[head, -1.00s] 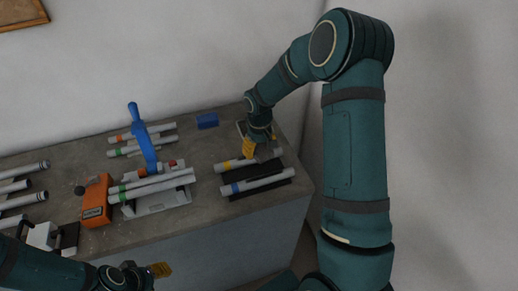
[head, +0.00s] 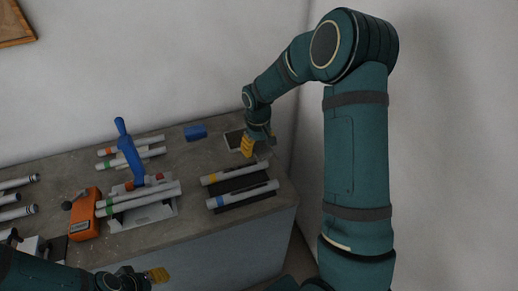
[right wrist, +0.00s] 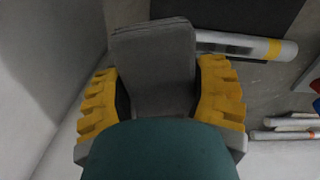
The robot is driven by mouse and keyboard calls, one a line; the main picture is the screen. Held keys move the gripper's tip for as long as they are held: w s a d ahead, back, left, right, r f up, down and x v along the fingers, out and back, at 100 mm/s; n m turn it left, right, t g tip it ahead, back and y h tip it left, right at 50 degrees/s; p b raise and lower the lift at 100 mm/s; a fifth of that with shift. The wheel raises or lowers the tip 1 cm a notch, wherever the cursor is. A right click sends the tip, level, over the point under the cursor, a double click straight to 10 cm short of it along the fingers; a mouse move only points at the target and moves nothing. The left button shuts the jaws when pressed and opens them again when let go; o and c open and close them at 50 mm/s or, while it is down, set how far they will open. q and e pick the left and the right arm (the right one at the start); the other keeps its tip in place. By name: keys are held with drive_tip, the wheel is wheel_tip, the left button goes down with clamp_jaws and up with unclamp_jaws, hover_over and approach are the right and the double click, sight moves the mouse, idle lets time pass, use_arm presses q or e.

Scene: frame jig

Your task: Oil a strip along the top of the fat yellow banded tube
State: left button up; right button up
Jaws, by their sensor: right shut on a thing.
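The fat white tube with a yellow band (head: 233,172) lies on a dark mat in the head view. Its banded end points left. In the right wrist view the same tube (right wrist: 274,49) lies beyond the right finger, with a dark streak along its side. My right gripper (head: 249,146) is just behind the tube. It is shut on a grey flat pad (right wrist: 155,65), which covers part of the tube in the right wrist view. I cannot tell whether pad and tube touch. My left gripper (head: 158,275) is at the bottom; its jaw opening is unclear.
A blue-banded tube (head: 242,195) lies in front on the dark mat.

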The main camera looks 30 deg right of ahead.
drive_tip(key=shift+r+p, duration=0.75)
drive_tip(key=shift+r, duration=0.8)
drive_tip(key=shift+f, duration=0.1)
